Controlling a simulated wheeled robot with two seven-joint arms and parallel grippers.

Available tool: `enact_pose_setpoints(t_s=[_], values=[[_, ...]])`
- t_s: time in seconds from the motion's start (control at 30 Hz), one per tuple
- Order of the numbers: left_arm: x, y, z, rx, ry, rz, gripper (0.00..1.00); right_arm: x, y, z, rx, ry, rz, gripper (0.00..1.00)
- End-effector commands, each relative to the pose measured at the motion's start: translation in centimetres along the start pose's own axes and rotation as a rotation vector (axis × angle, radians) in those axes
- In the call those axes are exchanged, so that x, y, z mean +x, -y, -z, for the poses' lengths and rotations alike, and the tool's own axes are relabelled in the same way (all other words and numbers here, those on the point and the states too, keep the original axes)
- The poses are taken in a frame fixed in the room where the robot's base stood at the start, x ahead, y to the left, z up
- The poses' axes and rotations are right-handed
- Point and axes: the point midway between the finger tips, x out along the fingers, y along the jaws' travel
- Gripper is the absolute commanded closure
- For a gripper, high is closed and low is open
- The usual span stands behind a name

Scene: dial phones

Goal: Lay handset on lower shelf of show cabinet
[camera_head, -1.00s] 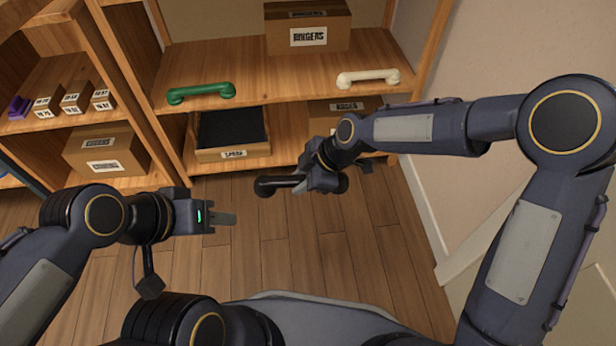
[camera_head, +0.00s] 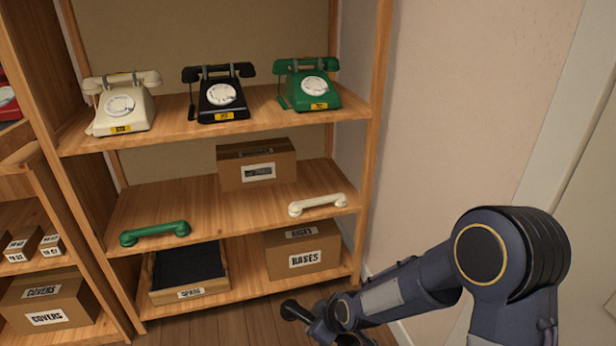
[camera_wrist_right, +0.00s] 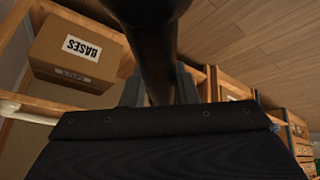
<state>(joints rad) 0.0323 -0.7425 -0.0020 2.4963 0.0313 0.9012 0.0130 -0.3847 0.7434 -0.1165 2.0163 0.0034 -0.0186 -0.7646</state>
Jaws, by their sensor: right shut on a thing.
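A black handset (camera_head: 296,311) is in my right gripper (camera_head: 328,325), low in front of the cabinet in the head view. In the right wrist view the handset (camera_wrist_right: 152,45) runs between the fingers of the shut right gripper (camera_wrist_right: 160,88). The show cabinet's lower shelf (camera_head: 262,205) holds a green handset (camera_head: 155,233) at its left and a cream handset (camera_head: 318,204) at its right. Bare shelf lies between them, with a carton (camera_head: 256,164) behind. The handset is below and in front of this shelf. My left gripper is out of the head view.
Cream (camera_head: 121,104), black (camera_head: 218,92) and green (camera_head: 308,84) dial phones stand on the upper shelf. At the bottom are a SPARE tray (camera_head: 190,293) with a dark lining and a BASES box (camera_head: 302,250). A side cabinet with small boxes and a COVERS box (camera_head: 48,303) stands left.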

Motion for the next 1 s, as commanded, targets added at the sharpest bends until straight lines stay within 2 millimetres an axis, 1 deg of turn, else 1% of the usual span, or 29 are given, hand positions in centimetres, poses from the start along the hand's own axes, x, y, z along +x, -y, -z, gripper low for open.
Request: enact_pose_setpoints(t_s=[0.03, 0.1, 0.2, 0.3, 0.5, 0.7, 0.77, 0.97, 1.0], values=[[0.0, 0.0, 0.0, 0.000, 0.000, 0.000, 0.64, -0.2, -1.5, -1.1, 0.087, 0.016, -0.064, 1.00], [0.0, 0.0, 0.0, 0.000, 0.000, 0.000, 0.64, -0.6, -3.8, -2.6, 0.222, 0.038, -0.146, 1.00], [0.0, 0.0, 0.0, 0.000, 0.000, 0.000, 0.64, -1.6, -6.7, -4.4, 0.392, 0.063, -0.250, 1.00], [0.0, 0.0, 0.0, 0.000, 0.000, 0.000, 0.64, -2.8, -9.1, -5.8, 0.533, 0.085, -0.334, 1.00], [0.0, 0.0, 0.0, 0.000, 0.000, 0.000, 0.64, -5.1, -12.8, -7.8, 0.740, 0.119, -0.456, 1.00], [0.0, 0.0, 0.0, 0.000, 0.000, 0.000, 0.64, -7.4, -15.4, -9.1, 0.893, 0.144, -0.548, 1.00], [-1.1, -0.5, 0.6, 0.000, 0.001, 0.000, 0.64, -8.2, -15.2, -8.5, 0.885, 0.146, -0.539, 1.00], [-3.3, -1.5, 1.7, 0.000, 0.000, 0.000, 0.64, -9.7, -14.8, -7.2, 0.870, 0.144, -0.528, 1.00], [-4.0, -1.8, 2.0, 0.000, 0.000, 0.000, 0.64, -10.3, -14.7, -6.7, 0.866, 0.143, -0.526, 1.00]])
